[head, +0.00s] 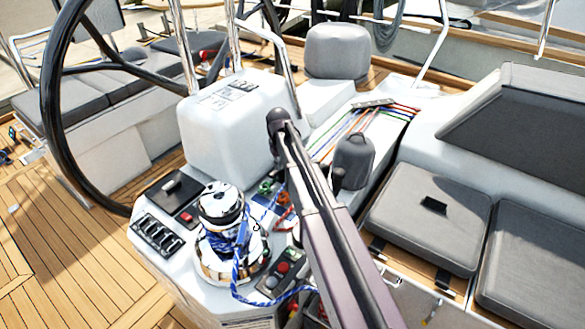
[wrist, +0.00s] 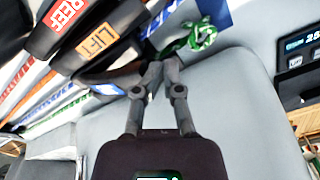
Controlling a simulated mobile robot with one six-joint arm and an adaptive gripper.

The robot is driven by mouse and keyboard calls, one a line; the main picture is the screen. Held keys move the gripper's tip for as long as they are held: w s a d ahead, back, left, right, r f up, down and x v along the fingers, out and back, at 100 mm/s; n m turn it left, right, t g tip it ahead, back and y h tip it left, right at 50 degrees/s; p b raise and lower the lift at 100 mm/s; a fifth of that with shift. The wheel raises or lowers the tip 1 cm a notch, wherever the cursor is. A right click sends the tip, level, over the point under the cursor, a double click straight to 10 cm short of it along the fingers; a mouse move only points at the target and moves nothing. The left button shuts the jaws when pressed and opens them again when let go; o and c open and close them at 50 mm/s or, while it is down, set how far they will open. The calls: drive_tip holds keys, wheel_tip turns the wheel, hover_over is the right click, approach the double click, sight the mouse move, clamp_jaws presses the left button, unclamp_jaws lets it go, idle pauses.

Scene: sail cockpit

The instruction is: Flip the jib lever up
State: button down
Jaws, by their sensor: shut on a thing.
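In the wrist view, several dark levers stand in a row at the upper left. One has a red REEF label (wrist: 68,12) and one an orange LIFT label (wrist: 98,40). Beside LIFT, a third dark lever shows a blue label edge (wrist: 108,62); its text is unreadable, and I take it as the jib lever. My gripper (wrist: 155,75) is shut at this lever's end, though the contact is partly hidden by the fingers. In the head view my arm covers the levers and the gripper.
A green rope (wrist: 203,36) lies just beyond my fingers. A lit display (wrist: 300,45) stands at the wrist view's right. Grey cushions (head: 425,210) lie at right.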

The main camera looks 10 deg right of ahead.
drive_tip(key=shift+w+d+r+p, duration=0.4)
drive_tip(key=shift+w+r+p, duration=0.1)
drive_tip(key=shift+r, duration=0.25)
drive_tip(key=shift+w+d+r+p, duration=0.35)
drive_tip(key=shift+r+p, duration=0.25)
drive_tip(key=shift+p, duration=0.1)
drive_tip(key=shift+d, duration=0.1)
drive_tip(key=shift+w+r, duration=0.1)
drive_tip(key=shift+r, duration=0.05)
drive_tip(key=shift+w+d+r+p, duration=0.45)
drive_tip(key=shift+d+r+p, duration=0.15)
drive_tip(key=shift+p, duration=0.15)
